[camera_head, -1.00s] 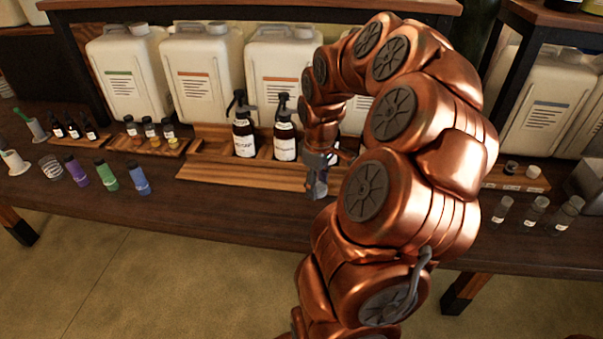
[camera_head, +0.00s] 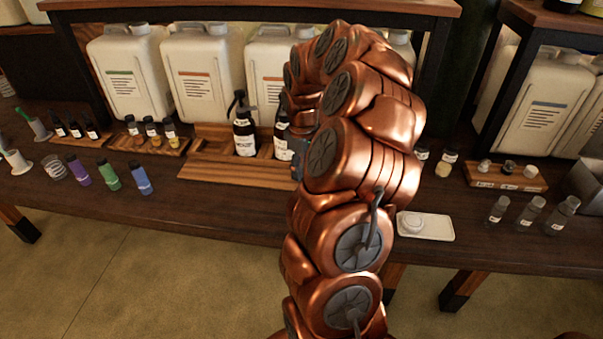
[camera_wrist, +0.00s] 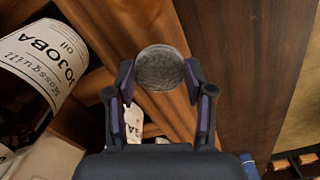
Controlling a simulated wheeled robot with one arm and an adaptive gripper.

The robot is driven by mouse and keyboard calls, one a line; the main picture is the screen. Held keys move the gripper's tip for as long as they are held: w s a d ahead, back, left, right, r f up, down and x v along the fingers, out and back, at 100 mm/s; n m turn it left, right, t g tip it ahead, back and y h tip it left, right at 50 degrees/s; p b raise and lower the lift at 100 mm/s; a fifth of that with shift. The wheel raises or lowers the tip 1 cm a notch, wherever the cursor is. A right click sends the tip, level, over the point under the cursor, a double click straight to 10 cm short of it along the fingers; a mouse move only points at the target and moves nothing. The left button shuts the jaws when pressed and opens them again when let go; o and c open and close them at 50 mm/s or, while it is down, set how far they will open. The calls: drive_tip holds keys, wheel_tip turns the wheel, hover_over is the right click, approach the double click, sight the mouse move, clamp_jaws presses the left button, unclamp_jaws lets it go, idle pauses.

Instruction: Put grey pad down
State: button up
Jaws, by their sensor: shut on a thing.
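In the wrist view the grey pad (camera_wrist: 160,68) is a round, textured disc between the two fingertips. My gripper (camera_wrist: 162,88) is shut on it, with purple-lined fingers at its left and right sides. The pad is over a wooden tray (camera_wrist: 208,60); I cannot tell the gap beneath it. In the head view my arm hides most of my gripper and the pad.
A jojoba oil bottle (camera_wrist: 45,65) is close on the left in the wrist view. In the head view, pump bottles (camera_head: 244,135) stand in the wooden tray (camera_head: 235,172). Purple, green and blue tubes (camera_head: 110,176) stand at left. A white dish (camera_head: 440,227) sits at right. Bare tabletop (camera_head: 215,215) lies in front of the tray.

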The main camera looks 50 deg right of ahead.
sight(302, 170)
drive_tip(key=shift+f, duration=1.35)
drive_tip(key=shift+f, duration=0.15)
drive_tip(key=o, duration=0.7)
drive_tip(key=shift+o, duration=0.2)
